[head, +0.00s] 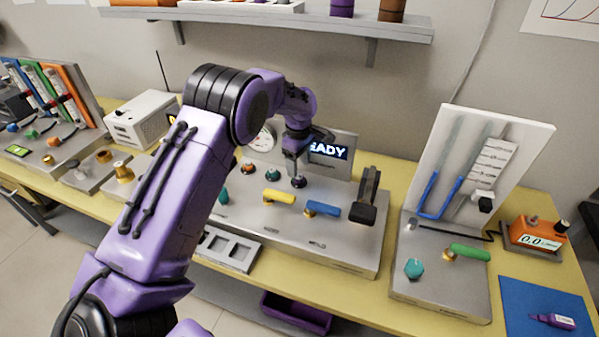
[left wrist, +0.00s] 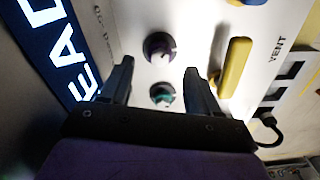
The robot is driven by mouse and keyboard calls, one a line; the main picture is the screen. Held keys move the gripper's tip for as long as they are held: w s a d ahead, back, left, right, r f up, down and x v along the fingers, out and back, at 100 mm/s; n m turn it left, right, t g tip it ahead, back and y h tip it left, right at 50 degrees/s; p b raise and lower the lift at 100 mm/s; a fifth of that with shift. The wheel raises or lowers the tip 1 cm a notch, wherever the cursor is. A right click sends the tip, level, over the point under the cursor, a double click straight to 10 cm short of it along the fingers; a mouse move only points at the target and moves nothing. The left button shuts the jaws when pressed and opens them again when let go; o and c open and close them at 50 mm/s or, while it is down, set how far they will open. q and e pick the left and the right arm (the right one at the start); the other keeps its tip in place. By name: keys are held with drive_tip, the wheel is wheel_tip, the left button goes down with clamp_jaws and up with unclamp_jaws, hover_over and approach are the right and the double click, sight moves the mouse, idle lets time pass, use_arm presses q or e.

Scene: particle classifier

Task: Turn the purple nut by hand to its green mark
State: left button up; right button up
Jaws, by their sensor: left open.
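The purple nut (head: 298,182) sits on the sloped top of the grey panel, under my left gripper (head: 297,158) in the head view. In the left wrist view the purple nut (left wrist: 160,46) is a dark, round piece just beyond the fingertips, roughly centred between them. My left gripper (left wrist: 159,70) is open, with nothing between its fingers that I can see being held. A teal nut (left wrist: 162,94) shows between the fingers, farther back in that view. I cannot make out the green mark. My right gripper is not in view.
A yellow lever (head: 279,196) and a blue lever (head: 323,209) stand beside the purple nut. A READY screen (head: 328,151) rises behind it. A dark lever (head: 367,200) is at the panel's right. A shelf (head: 290,25) hangs above.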

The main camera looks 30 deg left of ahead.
sight(299, 175)
use_arm(q)
wheel_tip(299, 175, down, 4)
drive_tip(key=shift+f, duration=0.15)
drive_tip(key=c, duration=1)
drive_tip(key=shift+c, duration=0.2)
drive_tip(key=shift+p, duration=0.45)
